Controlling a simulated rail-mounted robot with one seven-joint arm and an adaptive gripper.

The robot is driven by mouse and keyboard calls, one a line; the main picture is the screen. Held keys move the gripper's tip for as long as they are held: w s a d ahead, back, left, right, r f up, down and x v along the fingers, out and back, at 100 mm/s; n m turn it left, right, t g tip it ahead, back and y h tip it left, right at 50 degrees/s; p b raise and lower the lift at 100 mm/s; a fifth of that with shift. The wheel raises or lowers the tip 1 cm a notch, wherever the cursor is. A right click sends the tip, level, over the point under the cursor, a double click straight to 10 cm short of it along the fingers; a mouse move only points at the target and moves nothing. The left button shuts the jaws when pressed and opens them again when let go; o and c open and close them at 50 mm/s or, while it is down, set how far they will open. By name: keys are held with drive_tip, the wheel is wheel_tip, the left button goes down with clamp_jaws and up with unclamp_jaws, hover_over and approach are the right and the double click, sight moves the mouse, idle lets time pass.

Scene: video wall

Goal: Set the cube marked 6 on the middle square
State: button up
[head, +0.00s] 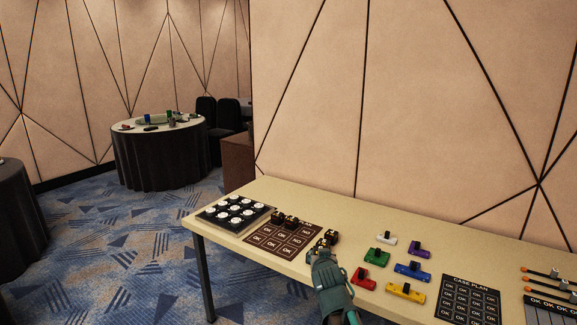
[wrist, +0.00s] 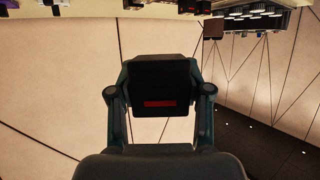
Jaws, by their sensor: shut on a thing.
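My gripper (head: 323,252) is near the front of the table, just right of the brown mat. In the wrist view, its two fingers hold a dark cube (wrist: 160,75) with a red bar on the side facing the camera; no number can be read. The mat (head: 248,240) has rows of squares lettered OK or NO. Its middle square (head: 281,234) looks bare. Two dark cubes with brassy parts, a left one (head: 278,217) and a right one (head: 291,222), stand along its back row. More dark cubes (head: 331,237) show close beside my gripper; their marks are too small to read.
A black tray with white round pieces (head: 234,209) lies left of the mat. Right of my gripper are several coloured blocks, including green (head: 377,257), red (head: 362,278) and yellow (head: 405,292) ones. The wall stands close behind the table.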

drive_tip(key=shift+n+y, duration=0.5)
drive_tip(key=shift+y, duration=0.2)
drive_tip(key=r, duration=0.2)
drive_tip(key=d+r, duration=0.1)
drive_tip(key=r, duration=0.1)
drive_tip(key=d+r+p, duration=0.1)
drive_tip(key=r, duration=0.1)
drive_tip(key=shift+s+r, duration=0.3)
drive_tip(key=d+r+h+p, duration=0.1)
drive_tip(key=d+r, duration=0.4)
drive_tip(key=r, duration=0.1)
drive_tip(key=s+f, duration=0.3)
drive_tip(key=f, duration=1.3)
drive_tip(key=shift+m, duration=0.3)
drive_tip(key=shift+a+f, duration=0.1)
